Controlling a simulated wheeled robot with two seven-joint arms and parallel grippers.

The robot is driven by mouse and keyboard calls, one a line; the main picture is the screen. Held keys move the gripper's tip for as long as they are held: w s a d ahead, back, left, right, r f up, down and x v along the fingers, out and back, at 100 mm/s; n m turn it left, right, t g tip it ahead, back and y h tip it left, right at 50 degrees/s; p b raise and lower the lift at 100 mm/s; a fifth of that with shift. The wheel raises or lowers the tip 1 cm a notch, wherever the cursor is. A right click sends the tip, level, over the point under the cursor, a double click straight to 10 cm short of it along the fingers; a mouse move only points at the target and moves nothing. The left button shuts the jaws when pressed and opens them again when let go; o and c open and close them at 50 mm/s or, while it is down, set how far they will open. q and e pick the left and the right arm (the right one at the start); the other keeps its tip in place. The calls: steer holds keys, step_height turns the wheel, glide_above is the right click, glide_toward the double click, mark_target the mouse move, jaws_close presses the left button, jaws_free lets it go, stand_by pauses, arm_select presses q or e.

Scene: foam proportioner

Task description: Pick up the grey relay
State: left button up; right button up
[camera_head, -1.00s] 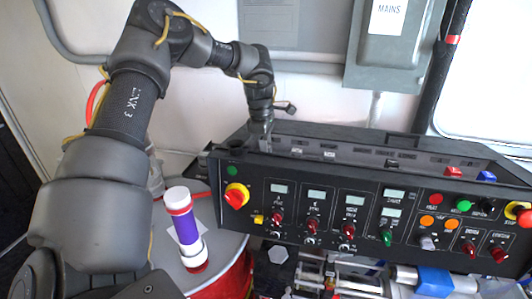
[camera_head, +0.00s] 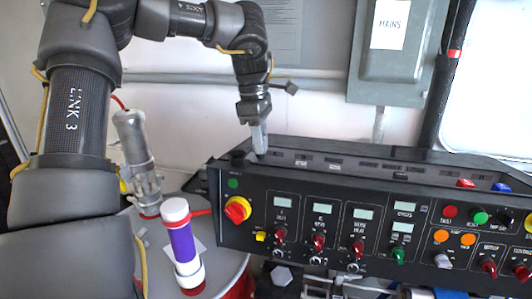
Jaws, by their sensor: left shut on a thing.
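My left gripper (camera_head: 259,145) points down at the left end of the open top of the black control console (camera_head: 225,180). Its fingers are shut on a small light grey piece, which I take to be the grey relay; the fingers mostly hide it. The fingertips are by the rear left of the top recess; I cannot tell whether they clear it. A red relay (camera_head: 466,183) and a blue relay (camera_head: 501,187) sit at the right end of the console top. My right gripper is not in view.
A white and purple cylinder (camera_head: 182,245) stands on a drum (camera_head: 222,265) left of the console. A metal nozzle (camera_head: 136,145) stands behind it. A grey MAINS box (camera_head: 393,60) and conduit are on the wall behind. Knobs and switches cover the console front.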

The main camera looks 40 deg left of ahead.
arm_select(q)
steer(key=s+d, duration=0.1)
steer(key=s+r, duration=0.1)
steer(key=s, duration=0.1)
steer(key=s+d+r+b, duration=0.1)
steer(key=shift+s+d+r, duration=0.15)
steer(key=shift+s+d, duration=0.2)
step_height(320, 180, up, 5)
steer(key=p, duration=0.6)
steer(key=shift+a, duration=0.1)
steer(key=shift+w, duration=0.1)
